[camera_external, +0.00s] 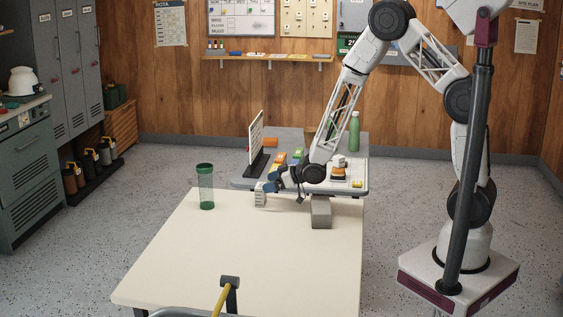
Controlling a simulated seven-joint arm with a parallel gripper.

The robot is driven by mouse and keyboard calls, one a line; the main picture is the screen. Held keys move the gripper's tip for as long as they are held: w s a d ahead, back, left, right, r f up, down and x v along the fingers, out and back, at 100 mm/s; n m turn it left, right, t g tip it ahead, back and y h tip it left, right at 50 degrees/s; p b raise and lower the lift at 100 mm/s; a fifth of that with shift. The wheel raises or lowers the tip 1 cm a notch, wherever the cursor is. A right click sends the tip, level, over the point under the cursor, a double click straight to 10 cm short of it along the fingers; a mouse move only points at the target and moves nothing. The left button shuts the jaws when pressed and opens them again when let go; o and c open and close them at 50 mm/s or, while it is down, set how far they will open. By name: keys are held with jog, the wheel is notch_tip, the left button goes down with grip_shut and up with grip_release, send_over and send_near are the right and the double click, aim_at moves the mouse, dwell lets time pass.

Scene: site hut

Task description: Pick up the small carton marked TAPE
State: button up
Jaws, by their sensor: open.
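Several small cartons and items sit on the grey work surface at the far end of the table. They include a green one (297,154), an orange one (338,174) and a yellow one (357,184). Their lettering is too small to read, so I cannot tell which is marked TAPE. My gripper (272,186) is open, low over the front edge of the grey surface. It is close to a small pale block-like thing (260,199); I cannot tell whether they touch. My gripper and forearm hide part of the grey surface and some items behind them.
A white upright board (257,137) stands at the left of the grey surface (243,184). A green bottle (354,132) stands at its back right. A grey block (321,212) is at its front. A green tumbler (205,186) stands on the cream table (240,255), whose middle is clear.

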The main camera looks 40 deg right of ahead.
aim_at(259, 185)
jog(key=shift+a, duration=0.1)
jog(key=shift+x, duration=2.4)
jog(key=shift+c, duration=0.2)
jog(key=c, duration=1)
